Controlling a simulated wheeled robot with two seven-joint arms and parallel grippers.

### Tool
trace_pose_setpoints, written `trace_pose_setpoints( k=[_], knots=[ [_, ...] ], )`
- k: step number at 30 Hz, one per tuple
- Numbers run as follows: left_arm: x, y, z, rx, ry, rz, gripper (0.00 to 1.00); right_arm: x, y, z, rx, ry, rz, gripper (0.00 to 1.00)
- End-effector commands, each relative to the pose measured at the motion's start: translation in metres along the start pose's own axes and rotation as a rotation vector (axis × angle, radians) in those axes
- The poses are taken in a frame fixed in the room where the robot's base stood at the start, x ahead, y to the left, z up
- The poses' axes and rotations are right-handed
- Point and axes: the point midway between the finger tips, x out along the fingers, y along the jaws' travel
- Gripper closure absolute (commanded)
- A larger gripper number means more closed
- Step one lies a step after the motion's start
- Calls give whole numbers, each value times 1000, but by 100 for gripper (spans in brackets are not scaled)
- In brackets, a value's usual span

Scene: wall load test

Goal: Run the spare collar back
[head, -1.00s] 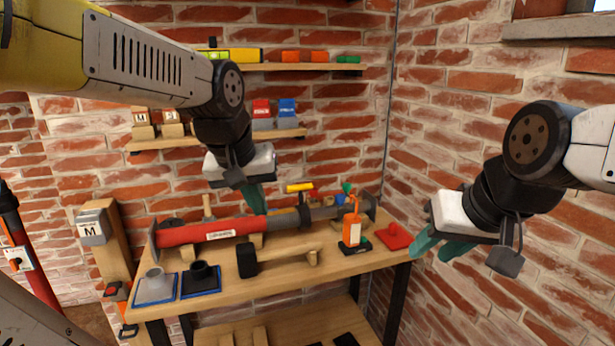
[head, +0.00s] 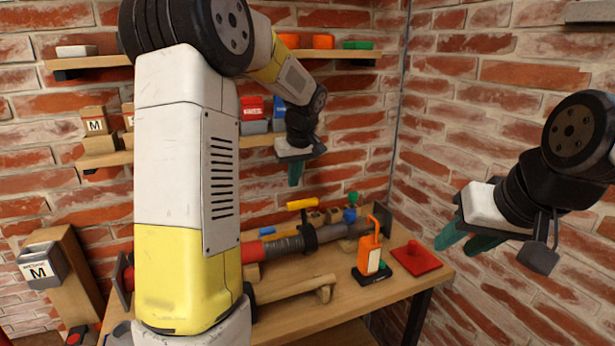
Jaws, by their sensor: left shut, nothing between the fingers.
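A dark collar (head: 308,238) sits around the grey threaded rod (head: 284,247) on the bench. I cannot tell for sure that it is the spare collar. The rod comes out of a red tube (head: 251,252), which my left arm mostly hides. My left gripper (head: 295,178), with teal fingers, is shut and empty. In the picture it hangs above the rod, apart from it. My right gripper (head: 457,244) is out to the right in front of the brick wall, its two teal fingers apart and empty.
An orange bottle-like device (head: 369,254) stands on a black pad near the rod's right end. A red pad (head: 416,257) with a knob lies beside it. A wooden-handled tool (head: 295,288) lies in front. Shelves (head: 180,60) hold blocks behind my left arm.

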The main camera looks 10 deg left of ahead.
Motion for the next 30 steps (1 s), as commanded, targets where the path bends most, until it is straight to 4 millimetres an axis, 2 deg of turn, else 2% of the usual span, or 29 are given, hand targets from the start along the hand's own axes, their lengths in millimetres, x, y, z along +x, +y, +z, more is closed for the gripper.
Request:
trace_pose_setpoints(
  k=[1,6,12,30],
  knots=[
    [12,-1,1,1,-4,-3,100,0,0,0,0,0,0,64],
    [42,-1,1,2,-3,-3,100,0,0,0,0,0,0,64],
    [64,0,1,2,-2,-1,100,0,0,0,0,0,0,64],
    [69,2,-1,4,14,0,100,0,0,0,0,0,0,64]
  ],
)
